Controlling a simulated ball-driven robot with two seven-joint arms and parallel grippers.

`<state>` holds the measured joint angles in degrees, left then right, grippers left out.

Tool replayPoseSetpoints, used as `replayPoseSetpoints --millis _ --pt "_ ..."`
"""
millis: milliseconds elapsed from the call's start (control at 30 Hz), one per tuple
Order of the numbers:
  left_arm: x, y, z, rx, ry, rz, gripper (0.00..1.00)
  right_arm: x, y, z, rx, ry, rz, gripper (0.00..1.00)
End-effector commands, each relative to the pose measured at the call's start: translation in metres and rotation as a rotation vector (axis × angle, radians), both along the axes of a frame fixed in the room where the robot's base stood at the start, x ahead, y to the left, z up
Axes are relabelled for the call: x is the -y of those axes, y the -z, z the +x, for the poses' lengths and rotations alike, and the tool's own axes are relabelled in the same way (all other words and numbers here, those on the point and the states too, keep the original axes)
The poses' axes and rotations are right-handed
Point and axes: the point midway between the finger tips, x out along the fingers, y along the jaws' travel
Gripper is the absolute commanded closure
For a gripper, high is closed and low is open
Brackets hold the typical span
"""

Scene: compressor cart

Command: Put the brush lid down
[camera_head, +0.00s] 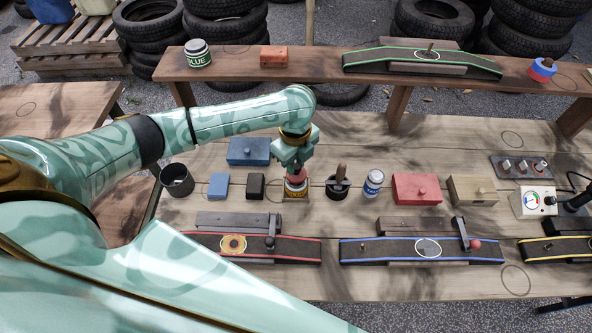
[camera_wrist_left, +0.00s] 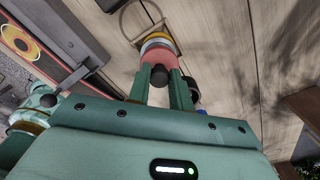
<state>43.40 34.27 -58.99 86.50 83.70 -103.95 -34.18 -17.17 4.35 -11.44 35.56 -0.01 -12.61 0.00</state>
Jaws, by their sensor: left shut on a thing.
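The red-pink brush lid, with a dark knob, is between the fingers of my left gripper (camera_wrist_left: 160,78); the lid (camera_wrist_left: 157,55) shows best in the left wrist view. In the head view my left gripper (camera_head: 296,170) points down and is shut on the lid. A small tin with a yellow and white band (camera_head: 296,186) is directly under the lid, on a square brown patch of the bench. I cannot tell whether the lid rests on the tin or is just above it. The tin also shows in the left wrist view (camera_wrist_left: 157,40). My right gripper is not in view.
A dark pot with a brush (camera_head: 338,184) and a blue-white can (camera_head: 373,183) stand to the right. A dark block (camera_head: 256,186), a blue block (camera_head: 218,186) and a dark cup (camera_head: 177,180) stand to the left. Patched strips (camera_head: 290,250) lie in front.

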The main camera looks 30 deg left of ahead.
Motion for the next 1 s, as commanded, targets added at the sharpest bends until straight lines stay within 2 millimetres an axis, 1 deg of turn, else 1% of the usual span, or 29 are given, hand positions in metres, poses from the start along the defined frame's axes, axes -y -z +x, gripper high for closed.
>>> replayPoseSetpoints --millis 33,100,167,333,467,500,567,600,867,933,1000 --pt "0.001 0.016 -0.002 -0.007 0.002 -0.001 1.0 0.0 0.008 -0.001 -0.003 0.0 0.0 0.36" --pt "0.001 0.026 -0.002 -0.006 0.001 -0.001 1.0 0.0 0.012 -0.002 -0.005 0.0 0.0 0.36" --pt "0.001 0.028 -0.002 -0.003 0.001 -0.001 1.0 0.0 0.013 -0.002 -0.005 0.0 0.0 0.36" --pt "0.001 0.026 -0.002 -0.001 0.002 -0.001 1.0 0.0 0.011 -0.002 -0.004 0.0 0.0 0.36" --pt "0.001 0.028 -0.002 -0.002 0.002 0.0 1.0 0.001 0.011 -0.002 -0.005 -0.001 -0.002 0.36" --pt "0.001 0.029 -0.002 -0.002 0.002 0.0 0.76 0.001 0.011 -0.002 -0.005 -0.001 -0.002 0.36" --pt "0.001 0.028 -0.002 -0.002 0.003 0.0 0.59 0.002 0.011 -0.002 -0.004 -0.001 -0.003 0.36" --pt "0.001 0.028 -0.002 -0.002 0.002 0.0 0.57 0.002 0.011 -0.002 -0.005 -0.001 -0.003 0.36" --pt "0.001 0.027 -0.002 -0.002 0.002 0.0 0.57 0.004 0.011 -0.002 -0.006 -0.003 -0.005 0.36" --pt "0.001 0.022 -0.002 -0.001 0.001 -0.001 0.57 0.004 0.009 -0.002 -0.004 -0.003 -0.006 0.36" --pt "0.001 0.011 -0.001 0.0 0.002 0.0 0.57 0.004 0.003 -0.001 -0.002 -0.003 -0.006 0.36"
